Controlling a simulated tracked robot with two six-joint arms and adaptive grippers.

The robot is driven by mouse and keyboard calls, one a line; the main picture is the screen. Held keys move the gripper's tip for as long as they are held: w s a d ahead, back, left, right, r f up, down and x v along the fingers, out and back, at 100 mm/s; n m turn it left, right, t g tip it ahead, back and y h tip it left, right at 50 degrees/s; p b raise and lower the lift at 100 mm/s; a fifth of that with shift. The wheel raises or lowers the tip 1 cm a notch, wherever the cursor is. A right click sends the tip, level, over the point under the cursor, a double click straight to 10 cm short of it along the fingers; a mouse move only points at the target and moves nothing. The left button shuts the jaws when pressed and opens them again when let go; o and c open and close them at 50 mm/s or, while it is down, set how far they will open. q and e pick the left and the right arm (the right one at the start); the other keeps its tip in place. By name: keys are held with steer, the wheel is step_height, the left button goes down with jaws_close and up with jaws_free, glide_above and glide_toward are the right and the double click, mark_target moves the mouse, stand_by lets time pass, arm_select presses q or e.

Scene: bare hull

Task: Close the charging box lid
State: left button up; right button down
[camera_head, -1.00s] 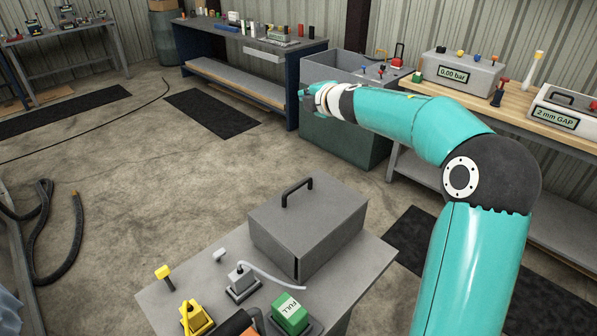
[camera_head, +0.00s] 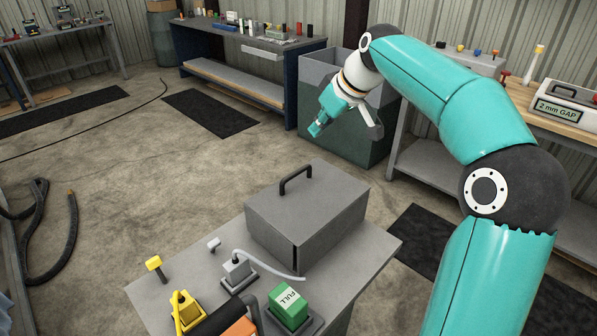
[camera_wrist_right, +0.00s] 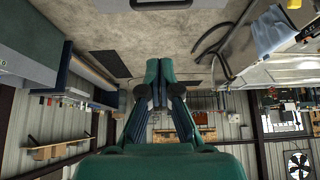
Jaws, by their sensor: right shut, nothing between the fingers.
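The charging box (camera_head: 300,235) is a grey box on the grey bench in the head view. Its lid (camera_head: 325,185), with a black handle (camera_head: 295,178), lies over the top and looks level. A dark slit shows at the box's near corner; I cannot tell whether the lid is fully seated. My right gripper (camera_head: 316,130) is beyond and above the box, apart from it, pointing down and left. In the right wrist view its fingers (camera_wrist_right: 158,72) are together with nothing between them. My left gripper is not in view.
On the bench (camera_head: 355,270) before the box stand a green FULL block (camera_head: 289,308), a white plug with cable (camera_head: 238,270), a yellow-knobbed post (camera_head: 154,264) and a yellow part (camera_head: 188,312). A large grey bin (camera_head: 320,75) stands behind my right gripper.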

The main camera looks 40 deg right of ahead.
glide_above(299, 187)
step_height(299, 187, down, 11)
steer(key=shift+f+p, duration=0.15)
steer(key=shift+p, duration=0.25)
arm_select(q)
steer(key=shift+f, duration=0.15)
arm_select(e)
steer(key=shift+f+t, duration=0.3)
steer(key=shift+f, duration=0.25)
